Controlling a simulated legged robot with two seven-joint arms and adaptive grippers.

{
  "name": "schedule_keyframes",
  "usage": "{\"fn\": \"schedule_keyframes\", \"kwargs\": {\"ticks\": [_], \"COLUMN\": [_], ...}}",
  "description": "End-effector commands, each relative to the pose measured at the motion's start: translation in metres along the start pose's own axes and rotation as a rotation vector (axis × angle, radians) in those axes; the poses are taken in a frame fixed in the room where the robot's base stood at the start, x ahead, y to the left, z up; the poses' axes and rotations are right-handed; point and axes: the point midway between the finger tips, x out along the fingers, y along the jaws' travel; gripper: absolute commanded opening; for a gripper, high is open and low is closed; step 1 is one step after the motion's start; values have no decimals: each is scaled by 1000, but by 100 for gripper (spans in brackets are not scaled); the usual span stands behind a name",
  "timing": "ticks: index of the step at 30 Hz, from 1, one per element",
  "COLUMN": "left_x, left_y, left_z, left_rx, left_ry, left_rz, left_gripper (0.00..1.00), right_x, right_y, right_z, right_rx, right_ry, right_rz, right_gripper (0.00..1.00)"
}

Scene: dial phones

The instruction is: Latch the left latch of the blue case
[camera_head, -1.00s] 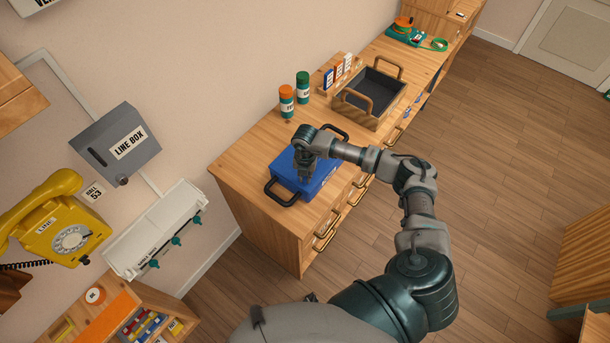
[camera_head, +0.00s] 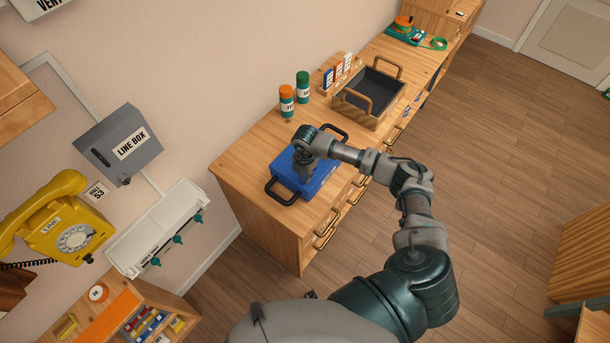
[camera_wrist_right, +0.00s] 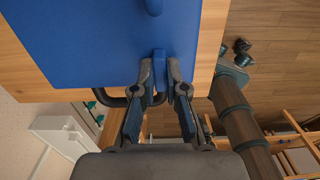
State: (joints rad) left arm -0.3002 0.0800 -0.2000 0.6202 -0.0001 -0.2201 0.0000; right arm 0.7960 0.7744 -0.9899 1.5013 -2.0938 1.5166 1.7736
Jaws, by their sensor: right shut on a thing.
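The blue case (camera_head: 322,179) lies closed on the wooden counter, with a dark handle at each end. Its lid also fills the upper left of the right wrist view (camera_wrist_right: 100,45). A small blue latch (camera_wrist_right: 159,62) stands at the case's near edge in that view. My right gripper (camera_wrist_right: 160,76) has its fingertips on either side of this latch and is shut on it. In the head view the right gripper (camera_head: 303,173) is over the case, and my wrist hides part of the lid. My left gripper is not seen.
Two capped bottles (camera_head: 303,88) and a small rack of labelled boxes (camera_head: 338,70) stand behind the case. An open handled tray (camera_head: 376,88) sits farther along the counter (camera_head: 240,163). Drawer handles (camera_head: 325,232) stick out of the counter's front.

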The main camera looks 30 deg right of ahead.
Motion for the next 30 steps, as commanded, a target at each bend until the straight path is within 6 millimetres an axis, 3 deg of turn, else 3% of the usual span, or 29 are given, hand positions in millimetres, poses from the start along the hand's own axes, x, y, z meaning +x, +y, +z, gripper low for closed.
{"fn": "schedule_keyframes", "kwargs": {"ticks": [8, 9, 12, 23, 30], "left_x": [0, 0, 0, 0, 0], "left_y": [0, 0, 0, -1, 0], "left_z": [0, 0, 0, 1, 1], "left_rx": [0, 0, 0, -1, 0], "left_ry": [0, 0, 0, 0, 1], "left_rz": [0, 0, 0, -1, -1], "left_gripper": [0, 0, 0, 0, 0], "right_x": [0, 0, 0, -5, -49], "right_y": [0, 0, 0, 0, 1], "right_z": [0, 0, 0, 1, 1], "right_rx": [2, 2, 2, 1, 1], "right_ry": [0, 0, 0, 0, -1], "right_rz": [1, 1, 0, 1, 5], "right_gripper": [0, 17, 38, 38, 38]}}
